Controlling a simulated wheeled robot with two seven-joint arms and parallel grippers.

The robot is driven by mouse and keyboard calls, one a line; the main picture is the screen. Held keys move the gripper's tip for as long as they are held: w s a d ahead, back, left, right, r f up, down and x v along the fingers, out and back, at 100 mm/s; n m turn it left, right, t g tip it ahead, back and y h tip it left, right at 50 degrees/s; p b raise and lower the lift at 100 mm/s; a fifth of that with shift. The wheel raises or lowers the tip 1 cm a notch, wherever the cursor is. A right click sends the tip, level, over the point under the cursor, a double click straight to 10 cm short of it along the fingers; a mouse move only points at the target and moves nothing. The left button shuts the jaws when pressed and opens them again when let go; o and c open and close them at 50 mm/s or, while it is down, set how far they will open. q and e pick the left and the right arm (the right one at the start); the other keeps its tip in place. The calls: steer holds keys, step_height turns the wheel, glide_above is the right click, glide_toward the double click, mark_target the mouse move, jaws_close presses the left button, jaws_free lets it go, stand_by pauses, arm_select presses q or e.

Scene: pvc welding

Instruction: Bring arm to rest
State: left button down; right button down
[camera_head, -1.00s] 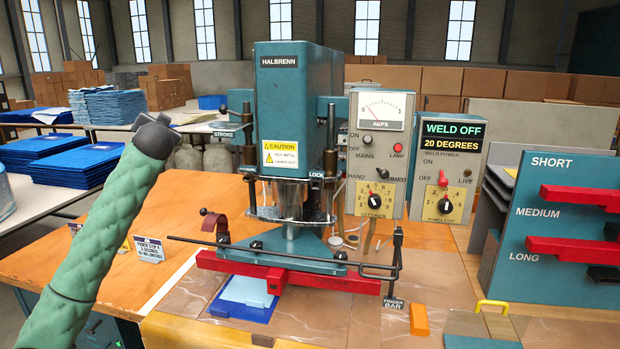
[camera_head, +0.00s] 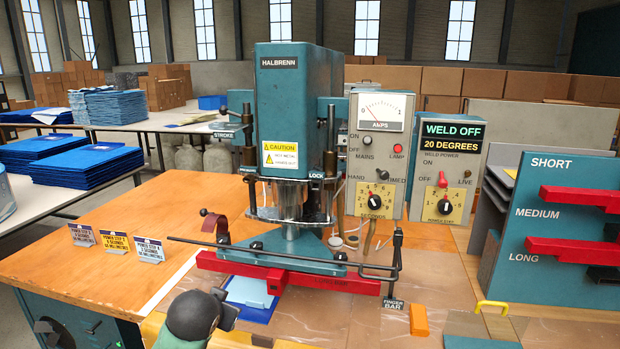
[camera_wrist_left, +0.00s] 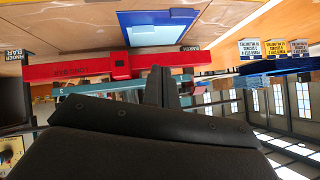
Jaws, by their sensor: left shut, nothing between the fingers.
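My left gripper (camera_head: 228,308) is low in the head view, in front of the welding press (camera_head: 291,110), near the blue tray with a light blue sheet (camera_head: 247,290). It is shut and empty; the wrist view also shows its closed fingers (camera_wrist_left: 160,86). The left arm comes in from the bottom edge, and its dark wrist hides part of the table front. My right gripper is not in view.
The control panel (camera_head: 379,165) reads weld off and 20 degrees on its display (camera_head: 452,132). Small cards (camera_head: 115,241) stand on the wooden table at left. A black rod (camera_head: 285,256) runs along the press front. An orange block (camera_head: 419,319) and red-barred rack (camera_head: 556,240) are at right.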

arm_select(q)
steer(key=s+d+f+g, duration=0.2)
steer(key=s+f, duration=0.7)
steer(key=s, duration=0.3)
steer(key=s+d+f+n+g+h, duration=0.1)
steer(key=s+d+f+g, duration=0.1)
steer(key=s+f, duration=0.8)
steer(key=s+d+f+g+h, duration=0.1)
steer(key=s+f+g, duration=0.3)
steer(key=s+f, duration=0.5)
steer(key=s+d, duration=0.1)
steer(key=s, duration=0.5)
steer(key=shift+d+f+n, duration=0.2)
steer(key=shift+d+n, duration=0.1)
steer(key=shift+d, duration=0.05)
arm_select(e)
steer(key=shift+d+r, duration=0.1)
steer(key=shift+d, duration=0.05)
arm_select(q)
steer(key=shift+s, duration=0.1)
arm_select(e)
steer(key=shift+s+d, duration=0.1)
